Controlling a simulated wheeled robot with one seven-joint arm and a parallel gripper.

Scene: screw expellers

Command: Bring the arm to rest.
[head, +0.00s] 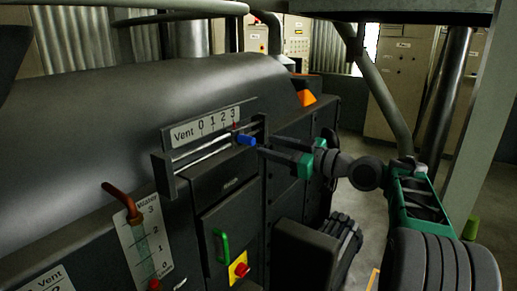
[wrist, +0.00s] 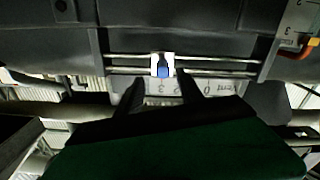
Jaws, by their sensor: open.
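My gripper (head: 266,150) is in front of the vent slider on the dark machine. The blue slider knob (head: 246,139) is on the rails near the 3 end of the vent scale (head: 205,125). In the wrist view the knob (wrist: 163,71) shows just beyond the fingertips, between their lines. I cannot tell whether a finger touches it. My arm (head: 410,200) reaches in from the lower right.
A water gauge (head: 147,240) with a red-brown pipe is at the lower left. A green handle (head: 221,246) and a red knob on a yellow plate (head: 240,269) are below the slider. A slanted pipe (head: 385,90) stands behind my arm. Open floor shows at right.

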